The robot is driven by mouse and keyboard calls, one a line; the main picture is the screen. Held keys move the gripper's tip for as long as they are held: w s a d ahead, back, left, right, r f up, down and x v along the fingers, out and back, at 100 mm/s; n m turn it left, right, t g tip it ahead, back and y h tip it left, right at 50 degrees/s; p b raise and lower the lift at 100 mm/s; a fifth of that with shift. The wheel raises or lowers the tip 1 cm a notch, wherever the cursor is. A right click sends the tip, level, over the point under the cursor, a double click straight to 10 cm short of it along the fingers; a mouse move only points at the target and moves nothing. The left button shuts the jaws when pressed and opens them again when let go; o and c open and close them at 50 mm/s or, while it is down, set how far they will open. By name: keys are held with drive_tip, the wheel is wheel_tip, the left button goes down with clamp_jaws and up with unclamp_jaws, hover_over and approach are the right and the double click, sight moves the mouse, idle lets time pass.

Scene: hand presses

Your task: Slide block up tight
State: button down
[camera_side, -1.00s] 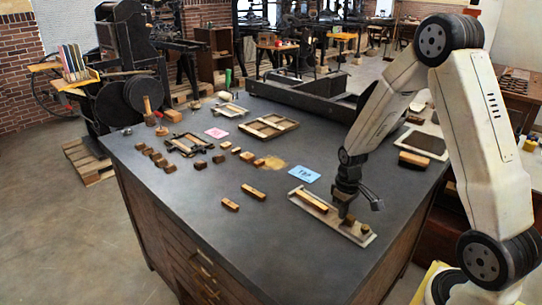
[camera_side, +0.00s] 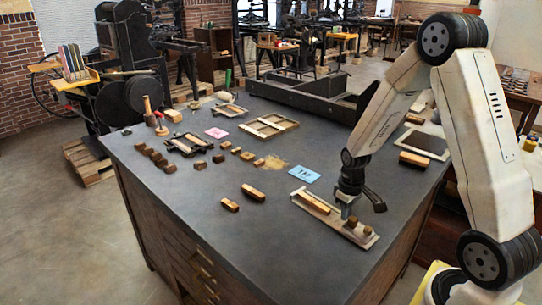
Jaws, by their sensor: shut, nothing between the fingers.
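A flat pale tray (camera_side: 366,241) lies near the front right edge of the dark table. A long wooden block (camera_side: 314,203) lies along it at its left end. Two small brown blocks sit toward its right end, one (camera_side: 353,222) beside my gripper and one (camera_side: 368,231) nearer the end. My gripper (camera_side: 345,211) is shut and points down at the tray, between the long block and the nearer small block. Its tips are small and dark, and I cannot tell whether they touch either block.
A blue card (camera_side: 304,174) lies just behind the tray. Two loose wooden bars (camera_side: 253,192) (camera_side: 230,205) lie to the left. Several small blocks, frames and a pink card (camera_side: 216,133) are farther back. The table front left of the tray is clear.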

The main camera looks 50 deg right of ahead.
drive_tip(key=shift+s, duration=0.5)
idle(0.8)
drive_tip(key=shift+c, duration=2)
unclamp_jaws()
drive_tip(key=shift+r, duration=3.5)
drive_tip(key=shift+a, duration=0.1)
